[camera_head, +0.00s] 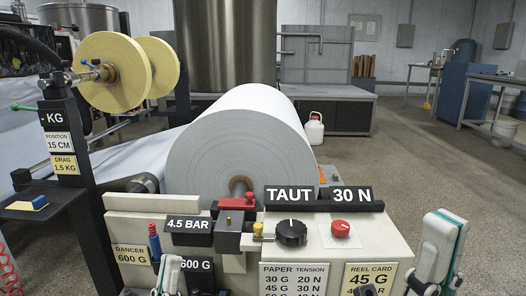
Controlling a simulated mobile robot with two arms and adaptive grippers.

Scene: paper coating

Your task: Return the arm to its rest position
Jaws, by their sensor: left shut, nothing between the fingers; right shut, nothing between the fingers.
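My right gripper (445,218) rises at the lower right, in front of the right end of the pale control panel (395,247). Its pale, green-edged fingers are shut with nothing between them. My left gripper (170,262) shows at the bottom, left of centre, in front of the panel near the "600 G" labels. It is shut and empty, and its lower part is cut off by the frame edge. The rest of both arms is mostly out of view.
A large white paper roll (235,140) stands behind the panel. The panel carries a black knob (291,233), a red knob (340,226) and a red block (238,202). A black post (62,115) with yellow reels (113,72) stands left. Open floor (420,160) lies behind right.

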